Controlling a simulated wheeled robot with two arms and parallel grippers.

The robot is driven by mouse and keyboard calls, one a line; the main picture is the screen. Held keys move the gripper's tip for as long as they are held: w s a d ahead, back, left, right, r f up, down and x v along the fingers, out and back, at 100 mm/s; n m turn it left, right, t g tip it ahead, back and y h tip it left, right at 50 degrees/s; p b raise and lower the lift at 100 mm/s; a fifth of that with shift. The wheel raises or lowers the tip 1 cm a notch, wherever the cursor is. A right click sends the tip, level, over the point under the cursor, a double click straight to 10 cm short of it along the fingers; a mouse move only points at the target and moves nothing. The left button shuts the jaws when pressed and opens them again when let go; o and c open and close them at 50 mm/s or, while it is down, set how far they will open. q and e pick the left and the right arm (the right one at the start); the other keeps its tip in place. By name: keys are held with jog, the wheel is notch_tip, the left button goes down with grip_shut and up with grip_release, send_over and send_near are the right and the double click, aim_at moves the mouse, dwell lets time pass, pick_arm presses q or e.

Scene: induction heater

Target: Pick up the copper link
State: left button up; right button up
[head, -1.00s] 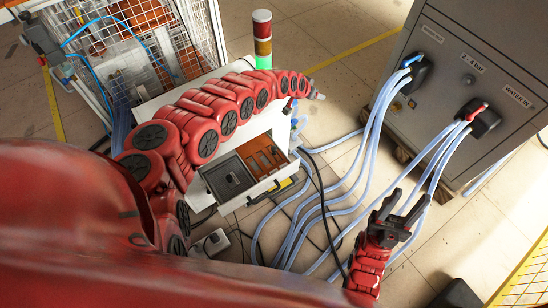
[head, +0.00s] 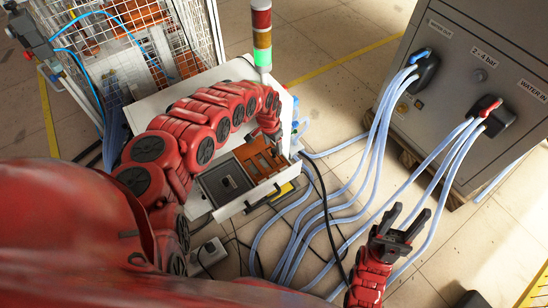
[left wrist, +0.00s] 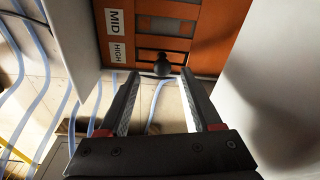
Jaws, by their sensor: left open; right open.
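The open drawer (head: 232,209) holds an orange insert (head: 256,157). In the left wrist view the insert (left wrist: 210,45) has grey slots and labels reading MID and HIGH. A dark round knob (left wrist: 162,65) is at its near edge. I cannot make out a copper link for sure in either view. My left gripper (head: 279,148) points down over the right end of the drawer, partly hidden by its arm. In the left wrist view the left gripper (left wrist: 160,76) is open, its fingertips on either side of the knob, with nothing held. My right gripper (head: 402,222) is open and empty, over the hoses.
A grey compartment (head: 208,188) fills the drawer's left part. A white cabinet (head: 150,103) stands behind the drawer, with a signal tower (head: 262,35). Pale hoses (head: 375,130) run across the floor to a grey unit (head: 465,80). A wire cage (head: 180,30) stands at upper left.

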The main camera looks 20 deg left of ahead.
aim_at(274, 150)
pick_arm(q)
jog(key=shift+w+f+b, duration=0.25)
jog(key=shift+f+b, duration=0.55)
jog(key=shift+f, duration=0.7)
jog(key=shift+w+f+b, duration=0.2)
jog(key=shift+f+b, duration=0.6)
jog(key=shift+f, duration=0.65)
jog(key=shift+r, duration=0.1)
grip_shut()
